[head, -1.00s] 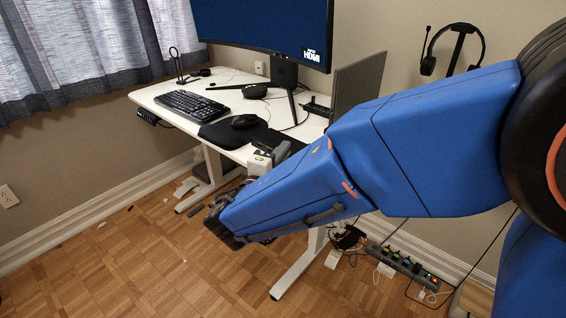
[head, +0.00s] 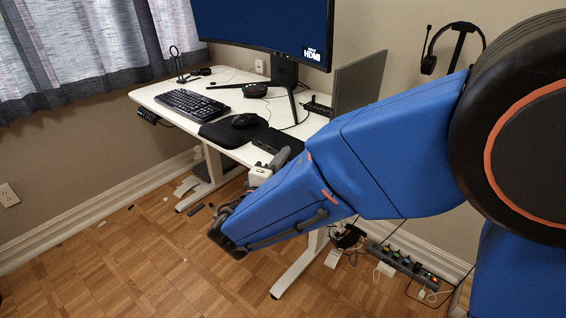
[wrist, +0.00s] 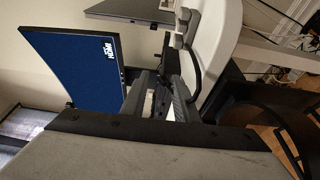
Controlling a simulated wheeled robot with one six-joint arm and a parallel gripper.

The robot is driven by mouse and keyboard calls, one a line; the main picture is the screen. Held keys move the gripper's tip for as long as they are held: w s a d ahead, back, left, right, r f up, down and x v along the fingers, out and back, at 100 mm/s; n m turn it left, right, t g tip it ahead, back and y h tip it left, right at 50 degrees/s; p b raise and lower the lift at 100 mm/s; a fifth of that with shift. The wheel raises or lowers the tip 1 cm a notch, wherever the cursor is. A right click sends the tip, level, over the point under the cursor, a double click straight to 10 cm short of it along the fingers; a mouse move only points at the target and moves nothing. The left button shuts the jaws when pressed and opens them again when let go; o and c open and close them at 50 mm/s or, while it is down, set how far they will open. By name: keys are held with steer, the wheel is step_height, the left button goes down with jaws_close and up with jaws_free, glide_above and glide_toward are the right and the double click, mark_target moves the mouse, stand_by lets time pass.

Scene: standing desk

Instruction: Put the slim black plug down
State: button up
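My gripper (wrist: 158,76) reaches into the wrist view from below, its two grey fingers apart with a gap between them. A dark shape shows at and beyond the fingertips; I cannot tell whether it is the slim black plug held there or something behind. In the head view my blue arm hides most of the gripper, and only a grey part shows by the front edge of the white desk (head: 160,98). I cannot make out the slim black plug for sure in either view.
The desk holds a keyboard (head: 192,103), a mouse (head: 245,120) on a dark mat, a black box (head: 276,140) and a monitor (head: 265,28), also in the wrist view (wrist: 75,65). A power strip (head: 402,262) with several plugs lies on the floor at right.

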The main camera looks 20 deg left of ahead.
steer(key=shift+r, duration=0.1)
steer(key=shift+s, duration=0.2)
steer(key=s, duration=1.1)
steer(key=shift+s+a, duration=0.3)
steer(key=shift+a, duration=0.15)
steer(key=shift+r, duration=0.1)
